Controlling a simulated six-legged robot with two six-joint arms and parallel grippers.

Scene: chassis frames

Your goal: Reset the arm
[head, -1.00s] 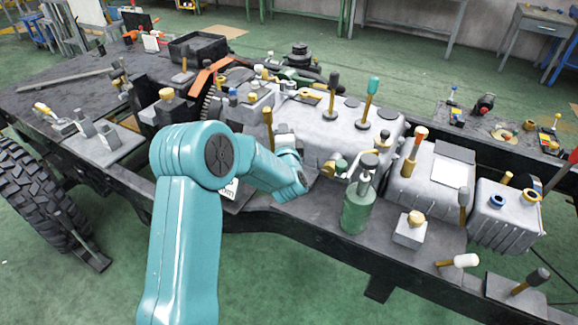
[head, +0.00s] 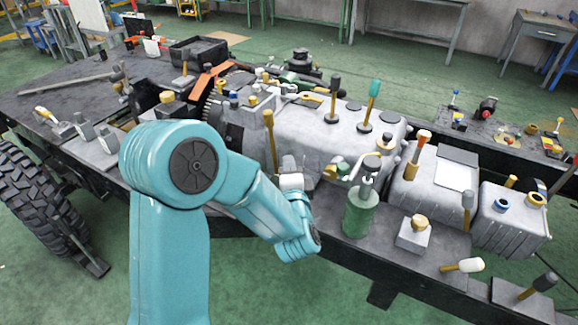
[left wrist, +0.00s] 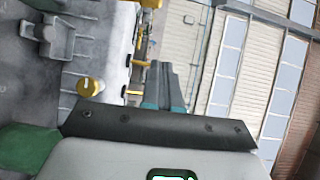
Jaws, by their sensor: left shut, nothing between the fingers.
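My teal left arm (head: 180,170) reaches in from the lower left over the near side of the chassis frame. Its wrist bends down near the chassis edge. My left gripper (head: 289,163) is partly hidden behind the wrist and shows as small grey fingers left of the green bottle (head: 360,212). In the left wrist view the gripper (left wrist: 165,85) is shut with its fingers side by side and nothing between them. My right gripper is not in view.
A long grey engine block (head: 335,130) with upright tools stands just behind the gripper. A grey block with a yellow knob (head: 413,236) and a white-headed mallet (head: 463,266) lie to the right. Green floor (head: 300,300) is clear in front.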

